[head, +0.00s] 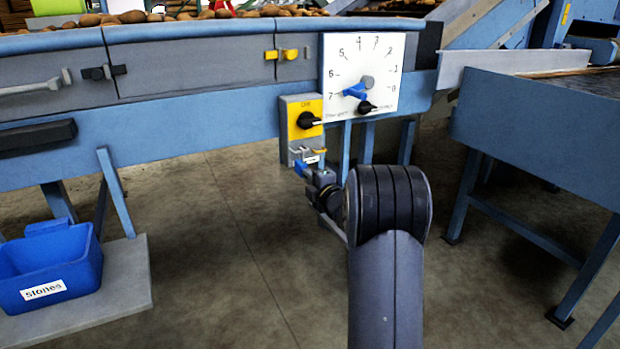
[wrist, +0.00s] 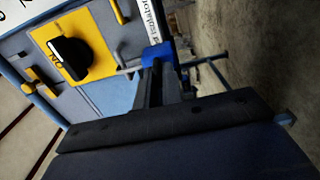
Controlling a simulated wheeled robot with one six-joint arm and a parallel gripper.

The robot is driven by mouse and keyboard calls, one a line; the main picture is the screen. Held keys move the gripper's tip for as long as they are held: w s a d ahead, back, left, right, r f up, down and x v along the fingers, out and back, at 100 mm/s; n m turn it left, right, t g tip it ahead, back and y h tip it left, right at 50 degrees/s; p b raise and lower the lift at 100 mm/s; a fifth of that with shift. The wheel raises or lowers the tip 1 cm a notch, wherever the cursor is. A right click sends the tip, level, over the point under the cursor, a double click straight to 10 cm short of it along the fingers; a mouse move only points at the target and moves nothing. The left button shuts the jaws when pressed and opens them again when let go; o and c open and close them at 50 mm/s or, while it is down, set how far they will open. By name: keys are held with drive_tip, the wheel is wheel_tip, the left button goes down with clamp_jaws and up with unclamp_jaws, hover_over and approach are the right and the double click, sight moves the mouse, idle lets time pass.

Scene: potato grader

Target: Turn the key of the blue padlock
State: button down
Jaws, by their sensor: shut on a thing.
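The blue padlock (wrist: 157,54) hangs at the lower edge of the grey isolator box, beside a white label strip. It shows small in the head view (head: 300,168). My gripper (wrist: 161,74) reaches up to the padlock, with its fingertips right at the blue body. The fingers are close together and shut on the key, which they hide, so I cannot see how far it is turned. In the head view my gripper (head: 309,174) is just below the isolator box, partly hidden by my arm.
The yellow isolator plate (head: 304,108) with its black knob (head: 307,120) is just above. A white dial board (head: 350,60) with a blue pointer is at the upper right. A blue stones bin (head: 50,268) stands at the lower left. The floor between is clear.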

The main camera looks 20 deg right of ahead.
drive_tip(key=c, duration=1.5)
unclamp_jaws()
drive_tip(key=shift+c, duration=0.2)
drive_tip(key=s+p, duration=0.2)
drive_tip(key=s, duration=0.8)
drive_tip(key=shift+s+d+p, duration=0.15)
drive_tip(key=shift+s+p, duration=0.15)
drive_tip(key=shift+s, duration=0.1)
drive_tip(key=w+b, duration=0.2)
drive_tip(key=w, duration=0.9)
drive_tip(key=shift+b, duration=0.3)
drive_tip(key=shift+s, duration=0.15)
